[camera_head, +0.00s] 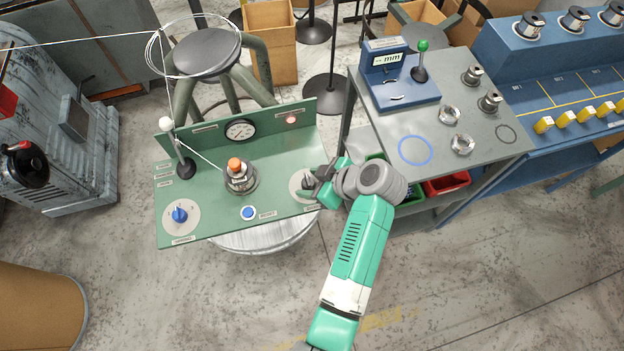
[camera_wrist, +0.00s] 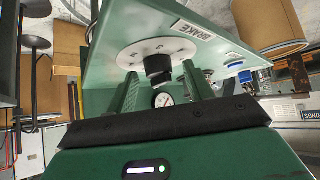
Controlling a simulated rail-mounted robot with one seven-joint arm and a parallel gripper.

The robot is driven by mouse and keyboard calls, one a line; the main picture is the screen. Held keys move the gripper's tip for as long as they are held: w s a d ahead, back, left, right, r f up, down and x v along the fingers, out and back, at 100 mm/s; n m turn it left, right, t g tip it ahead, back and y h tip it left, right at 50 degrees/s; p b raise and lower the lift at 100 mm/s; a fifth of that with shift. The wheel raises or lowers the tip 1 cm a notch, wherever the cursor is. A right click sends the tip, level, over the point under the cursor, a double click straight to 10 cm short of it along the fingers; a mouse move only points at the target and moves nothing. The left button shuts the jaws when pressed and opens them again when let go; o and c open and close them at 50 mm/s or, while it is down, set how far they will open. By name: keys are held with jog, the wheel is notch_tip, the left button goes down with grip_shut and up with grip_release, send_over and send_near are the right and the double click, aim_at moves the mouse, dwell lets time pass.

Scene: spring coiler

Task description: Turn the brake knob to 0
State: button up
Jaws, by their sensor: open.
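The brake knob is a black knob (camera_wrist: 157,66) on a white round dial (camera_wrist: 132,56), with a BRAKE label (camera_wrist: 187,29) beside it in the wrist view. In the head view the dial (camera_head: 297,186) is at the right end of the green panel, partly hidden by my gripper. My gripper (camera_head: 316,187) is at the dial with its jaws open. In the wrist view the gripper (camera_wrist: 161,82) has one finger on each side of the knob, with visible gaps. I cannot tell the knob's setting; the dial marks are too small to read.
The green panel (camera_head: 215,215) also carries a blue knob (camera_head: 179,214), a blue button (camera_head: 248,212), an orange-topped spindle (camera_head: 236,168), a gauge (camera_head: 240,130) and a white-ball lever (camera_head: 167,124). A grey bench (camera_head: 470,130) stands close on the right, with a red bin (camera_head: 447,185) below.

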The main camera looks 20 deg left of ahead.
jog(key=p+v, duration=0.1)
jog(key=v, duration=0.6)
jog(key=shift+d+r, duration=0.2)
jog(key=shift+d, duration=0.05)
jog(key=w+d+r+m+t+h, duration=0.1)
jog(key=w+r+m+t, duration=0.2)
jog(key=r, duration=0.5)
jog(key=w+d+r+m+t+h, duration=0.1)
jog(key=w+r+m+t, duration=0.1)
jog(key=r+t, duration=0.45)
jog(key=w+d+r+m+t+h, duration=0.1)
jog(key=w+r+m+t+h, duration=0.15)
jog(key=r, duration=0.75)
jog(key=s+d+r+m+t+h+p, duration=0.15)
jog(key=s+r+m+t, duration=0.35)
jog(key=r, duration=0.6)
jog(key=s+d+r+m+t+h, duration=0.1)
jog(key=s+d+r+t+h, duration=0.15)
jog(key=s+r, duration=0.6)
jog(key=s+d+r+m+t+h+p, duration=0.15)
jog(key=s+r+m+t, duration=0.3)
jog(key=r, duration=0.85)
notch_tip(320, 180, up, 25)
jog(key=w+n+y+p, duration=0.1)
jog(key=p, duration=2.4)
jog(key=shift+w+d, duration=0.15)
jog(key=shift+d, duration=0.1)
